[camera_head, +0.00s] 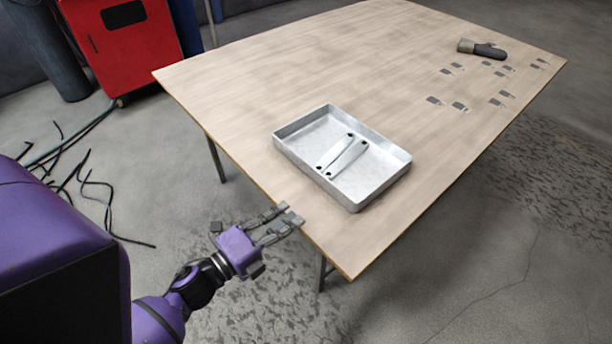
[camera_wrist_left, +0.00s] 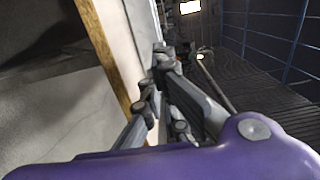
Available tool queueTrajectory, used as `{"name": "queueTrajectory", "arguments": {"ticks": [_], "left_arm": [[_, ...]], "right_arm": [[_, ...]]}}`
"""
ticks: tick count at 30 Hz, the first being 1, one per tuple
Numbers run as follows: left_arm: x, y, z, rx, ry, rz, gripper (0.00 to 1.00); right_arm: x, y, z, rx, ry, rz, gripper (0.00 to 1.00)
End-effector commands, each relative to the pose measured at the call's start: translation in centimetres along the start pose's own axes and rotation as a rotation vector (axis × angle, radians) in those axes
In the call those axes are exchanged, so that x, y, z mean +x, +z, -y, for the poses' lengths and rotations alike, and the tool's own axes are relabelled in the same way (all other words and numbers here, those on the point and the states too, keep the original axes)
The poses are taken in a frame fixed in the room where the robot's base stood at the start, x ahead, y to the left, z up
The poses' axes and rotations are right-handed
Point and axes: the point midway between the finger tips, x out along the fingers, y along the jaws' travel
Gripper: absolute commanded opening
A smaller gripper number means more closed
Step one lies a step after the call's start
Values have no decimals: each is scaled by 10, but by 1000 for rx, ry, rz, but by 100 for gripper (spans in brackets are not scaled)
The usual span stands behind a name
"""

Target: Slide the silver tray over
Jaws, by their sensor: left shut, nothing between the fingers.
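The silver tray (camera_head: 382,192) is a shallow rectangular metal pan lying flat on the wooden table (camera_head: 250,85), near its left front edge. Two light metal brackets (camera_head: 345,157) with dark holes lie inside it. My left gripper (camera_head: 286,217) is at the table's near left edge, left of and in front of the tray, apart from it. Its fingers are shut with nothing between them. In the left wrist view the gripper's fingers (camera_wrist_left: 160,85) show beside the wooden table edge (camera_wrist_left: 105,50). My right gripper is in neither view.
Several small dark-and-grey pieces (camera_head: 460,106) lie spread over the table's right side. A dark handheld tool (camera_head: 483,49) lies at the far right. The table is clear behind the tray. A red cabinet (camera_head: 125,45) and loose black cables (camera_head: 90,180) are on the left.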

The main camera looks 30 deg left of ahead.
Motion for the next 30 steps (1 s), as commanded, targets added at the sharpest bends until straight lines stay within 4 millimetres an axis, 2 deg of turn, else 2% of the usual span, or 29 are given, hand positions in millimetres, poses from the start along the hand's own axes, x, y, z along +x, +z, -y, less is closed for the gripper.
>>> {"name": "queueTrajectory", "arguments": {"ticks": [13, 15, 21, 30], "left_arm": [[93, -1, 3, -1, -4, -2, 0], [100, 10, 2, 2, -1, -1, 0], [114, 24, 0, -1, 1, -1, 0], [117, 28, 0, -1, 0, -1, 0]], "right_arm": [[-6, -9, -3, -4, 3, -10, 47], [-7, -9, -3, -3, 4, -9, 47], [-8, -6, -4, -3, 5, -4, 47], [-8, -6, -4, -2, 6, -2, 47]]}}
